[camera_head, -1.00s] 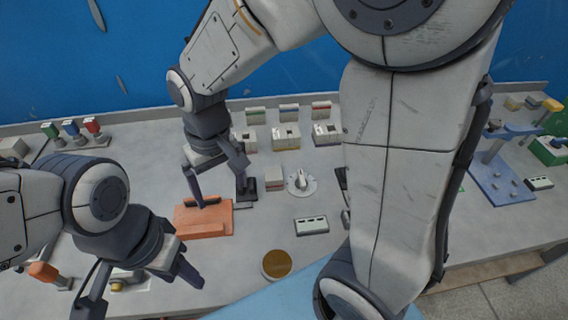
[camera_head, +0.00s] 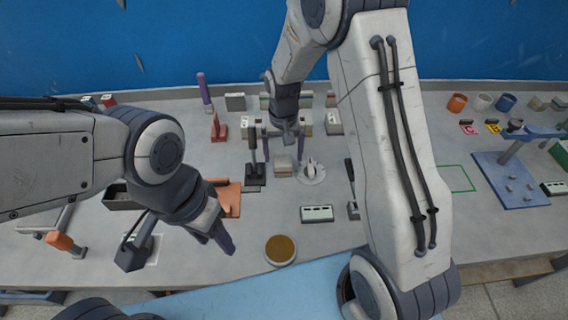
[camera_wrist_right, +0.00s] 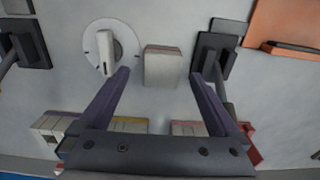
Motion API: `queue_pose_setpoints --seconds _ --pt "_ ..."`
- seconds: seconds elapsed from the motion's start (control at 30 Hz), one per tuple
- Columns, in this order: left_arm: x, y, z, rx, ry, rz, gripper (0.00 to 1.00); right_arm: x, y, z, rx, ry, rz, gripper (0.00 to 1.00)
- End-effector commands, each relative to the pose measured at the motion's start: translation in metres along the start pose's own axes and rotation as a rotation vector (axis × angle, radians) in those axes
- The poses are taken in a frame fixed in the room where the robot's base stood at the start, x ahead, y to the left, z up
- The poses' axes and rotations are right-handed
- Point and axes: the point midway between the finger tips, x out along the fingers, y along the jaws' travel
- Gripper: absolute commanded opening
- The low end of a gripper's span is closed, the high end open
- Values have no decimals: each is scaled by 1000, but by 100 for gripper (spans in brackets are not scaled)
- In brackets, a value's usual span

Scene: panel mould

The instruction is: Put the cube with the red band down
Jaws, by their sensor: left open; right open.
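The cube with the red band (camera_head: 284,166) stands on the grey bench, left of the round dial. In the right wrist view, the pale cube (camera_wrist_right: 163,68) has a reddish band along one top edge. My right gripper (camera_head: 284,148) is at the cube, open; in the wrist view its fingers (camera_wrist_right: 159,76) lie either side of the cube, with gaps showing on both sides. Their exact height over the bench is hard to tell. My left gripper (camera_head: 217,244) is open and empty above the bench's front left, apart from the cube.
The white dial (camera_head: 312,171) stands close right of the cube, and a black lever (camera_head: 254,172) close left. An orange block (camera_head: 229,198) lies further left. A round amber disc (camera_head: 281,250) and a switch box (camera_head: 317,214) are nearer the front. Pale boxes stand behind.

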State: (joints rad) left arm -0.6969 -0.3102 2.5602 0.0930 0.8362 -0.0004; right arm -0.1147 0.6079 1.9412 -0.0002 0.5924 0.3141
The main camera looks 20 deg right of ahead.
Motion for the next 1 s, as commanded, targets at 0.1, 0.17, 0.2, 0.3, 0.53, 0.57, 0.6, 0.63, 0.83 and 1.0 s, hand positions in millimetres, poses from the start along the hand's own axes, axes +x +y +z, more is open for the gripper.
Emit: queue_pose_setpoints --seconds 0.1,0.17,0.2,0.3,0.53,0.57,0.6,0.63,0.83,1.0 --pt "-7 0 0 0 0 0 50 18 -2 2 1 -6 2 98" --pt "-8 1 0 0 0 0 50 26 -2 1 1 -4 1 98" --pt "-8 1 0 0 0 0 50 29 -2 1 1 -3 1 98" --pt "-8 1 0 0 0 0 50 33 -2 0 1 0 0 98" --pt "-8 1 0 0 0 0 50 33 -2 0 1 0 0 82" --pt "-8 1 0 0 0 0 50 33 -2 0 1 0 0 71" --pt "-8 1 0 0 0 0 50 33 -2 0 1 0 0 55" --pt "-8 1 0 0 0 0 50 33 -2 0 1 0 0 44" --pt "-8 1 0 0 0 0 50 33 -2 0 1 0 0 0" --pt "-8 1 0 0 0 0 50 32 -2 0 0 1 0 0"
